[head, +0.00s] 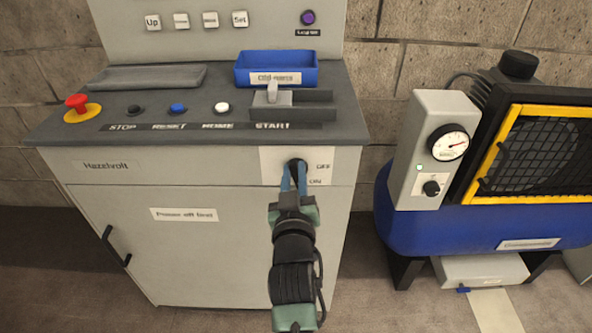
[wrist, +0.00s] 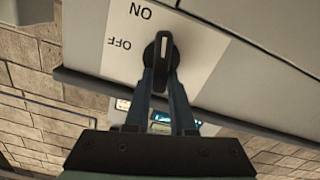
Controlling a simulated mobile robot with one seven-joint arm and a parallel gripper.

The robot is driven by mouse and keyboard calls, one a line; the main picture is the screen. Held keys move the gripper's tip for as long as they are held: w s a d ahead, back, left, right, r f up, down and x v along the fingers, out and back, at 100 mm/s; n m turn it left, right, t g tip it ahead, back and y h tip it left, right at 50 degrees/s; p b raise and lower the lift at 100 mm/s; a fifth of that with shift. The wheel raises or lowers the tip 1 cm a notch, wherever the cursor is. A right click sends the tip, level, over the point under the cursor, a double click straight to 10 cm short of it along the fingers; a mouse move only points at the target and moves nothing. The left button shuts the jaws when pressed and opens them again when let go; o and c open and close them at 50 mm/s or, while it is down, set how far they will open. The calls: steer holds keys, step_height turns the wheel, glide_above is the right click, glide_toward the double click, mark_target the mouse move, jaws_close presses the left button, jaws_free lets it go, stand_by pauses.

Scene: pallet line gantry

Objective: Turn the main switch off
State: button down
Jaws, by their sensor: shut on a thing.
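The main switch is a black rotary knob (head: 297,163) on a white plate (head: 272,166) at the upper right of the grey cabinet front. The plate is marked OFF above and ON below, to the right of the knob. In the wrist view the knob (wrist: 161,45) shows a pale line on its grip bar; I cannot tell for certain which mark it points to. My gripper (head: 293,181) is shut on the knob, with its blue-grey fingers on either side of the bar.
Above the switch, the console top (head: 185,99) holds a red stop button (head: 77,103), more buttons and a blue tray (head: 277,70). A blue compressor (head: 490,235) with a gauge box (head: 433,150) stands to the right. A black door handle (head: 115,246) sticks out lower left.

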steer(key=n, duration=0.2)
steer(key=n+p, duration=0.1)
steer(key=shift+a+n, duration=0.3)
steer(key=shift+n, duration=0.1)
steer(key=shift+a+f+n+p, duration=0.1)
steer(key=shift+f+n+p, duration=0.3)
steer(key=shift+n, duration=1.45)
steer(key=shift+a+f+n+p, duration=0.2)
steer(key=shift+n+p, duration=0.25)
steer(key=shift+n, duration=1.45)
steer(key=shift+a+f+n+p, duration=0.1)
steer(key=shift+f+n+p, duration=0.3)
steer(key=shift+n, duration=1.45)
steer(key=shift+r, duration=0.1)
steer(key=c, duration=0.8)
jaws_free()
steer(key=shift+o, duration=0.2)
steer(key=s+p, duration=0.3)
steer(key=s, duration=1)
